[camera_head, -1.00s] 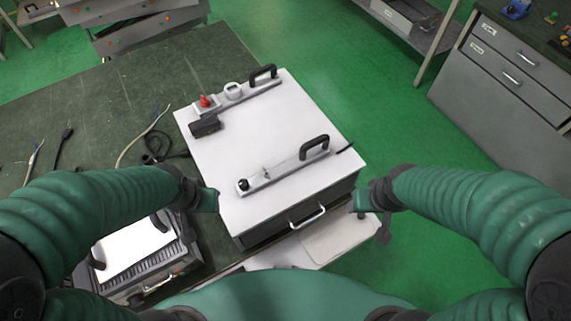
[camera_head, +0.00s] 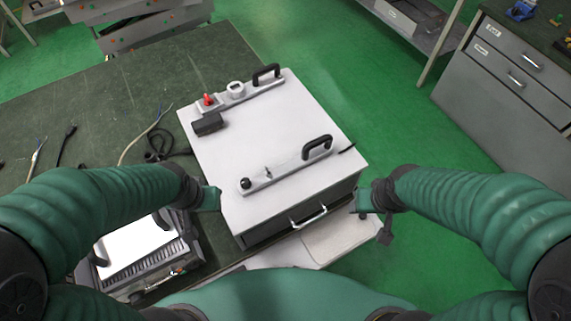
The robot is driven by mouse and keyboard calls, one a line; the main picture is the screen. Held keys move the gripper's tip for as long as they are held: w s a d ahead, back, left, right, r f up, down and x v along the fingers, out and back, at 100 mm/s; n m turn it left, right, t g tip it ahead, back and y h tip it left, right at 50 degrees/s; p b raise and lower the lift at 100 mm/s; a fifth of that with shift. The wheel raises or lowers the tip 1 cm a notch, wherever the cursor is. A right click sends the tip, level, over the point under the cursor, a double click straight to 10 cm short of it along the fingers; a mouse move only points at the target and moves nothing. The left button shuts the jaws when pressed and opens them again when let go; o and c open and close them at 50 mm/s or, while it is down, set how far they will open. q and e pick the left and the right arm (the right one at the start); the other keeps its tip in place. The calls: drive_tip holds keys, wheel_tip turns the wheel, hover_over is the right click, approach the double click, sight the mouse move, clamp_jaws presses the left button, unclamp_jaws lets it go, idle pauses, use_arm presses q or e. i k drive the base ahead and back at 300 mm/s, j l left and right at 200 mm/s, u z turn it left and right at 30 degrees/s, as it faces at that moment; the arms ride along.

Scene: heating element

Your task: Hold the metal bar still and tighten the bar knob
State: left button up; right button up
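The metal bar (camera_head: 284,170) lies on top of the white box (camera_head: 270,125), slanting up to the right. The black bar knob (camera_head: 246,184) is at its left end, and a black handle (camera_head: 317,147) stands at its right end. My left gripper (camera_head: 213,199) is beside the box's left edge, apart from the bar and knob. My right gripper (camera_head: 362,201) is off the box's right front corner, apart from the bar. Both grippers are small and seen partly side-on, so their finger opening cannot be made out.
A second bar (camera_head: 252,92) with a handle, red knob (camera_head: 208,100) and black block lies at the box's far side. A silver drawer handle (camera_head: 308,218) juts from the front. A smaller grill-like device (camera_head: 140,250) sits left. Cables lie on the green table (camera_head: 95,110).

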sight(245, 183)
drive_tip(key=i+l+u, duration=0.15)
drive_tip(key=l+u, duration=0.35)
drive_tip(key=l, duration=0.15)
drive_tip(key=l+u, duration=0.5)
drive_tip(key=l, duration=0.2)
